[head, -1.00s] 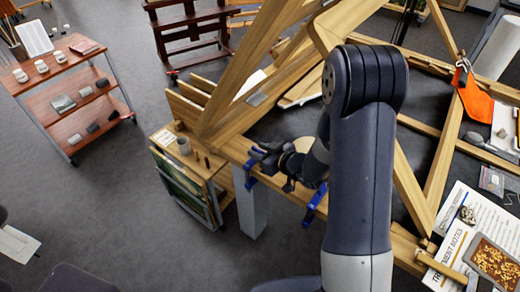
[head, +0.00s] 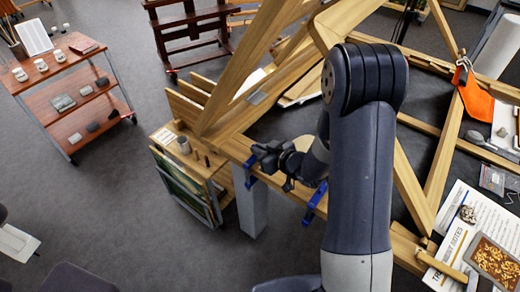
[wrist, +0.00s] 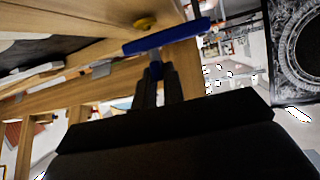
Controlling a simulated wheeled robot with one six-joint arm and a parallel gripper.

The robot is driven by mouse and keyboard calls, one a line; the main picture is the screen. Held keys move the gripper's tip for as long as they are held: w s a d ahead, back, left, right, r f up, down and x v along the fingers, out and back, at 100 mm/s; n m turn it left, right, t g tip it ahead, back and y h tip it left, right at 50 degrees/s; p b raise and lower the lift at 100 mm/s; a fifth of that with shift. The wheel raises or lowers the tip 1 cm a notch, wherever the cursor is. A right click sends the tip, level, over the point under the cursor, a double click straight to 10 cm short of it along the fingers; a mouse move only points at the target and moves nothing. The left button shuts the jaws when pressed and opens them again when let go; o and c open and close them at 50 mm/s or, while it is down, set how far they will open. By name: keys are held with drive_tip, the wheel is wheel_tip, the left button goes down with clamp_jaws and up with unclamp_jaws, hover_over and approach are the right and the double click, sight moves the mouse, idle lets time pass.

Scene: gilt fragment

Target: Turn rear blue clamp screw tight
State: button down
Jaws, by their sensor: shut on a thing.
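The rear blue clamp (head: 250,170) sits on the edge of the timber frame (head: 232,150), near its left corner. My gripper (head: 262,153) is at this clamp, and my wrist hides part of it. In the wrist view the clamp's blue bar (wrist: 168,37) crosses above my fingers, near the wood. A second blue clamp (head: 315,203) sits on the frame nearer to me.
Papers (head: 465,225) and a tray (head: 494,262) lie at the right.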

drive_tip(key=shift+f+b, duration=0.15)
drive_tip(key=shift+b, duration=0.45)
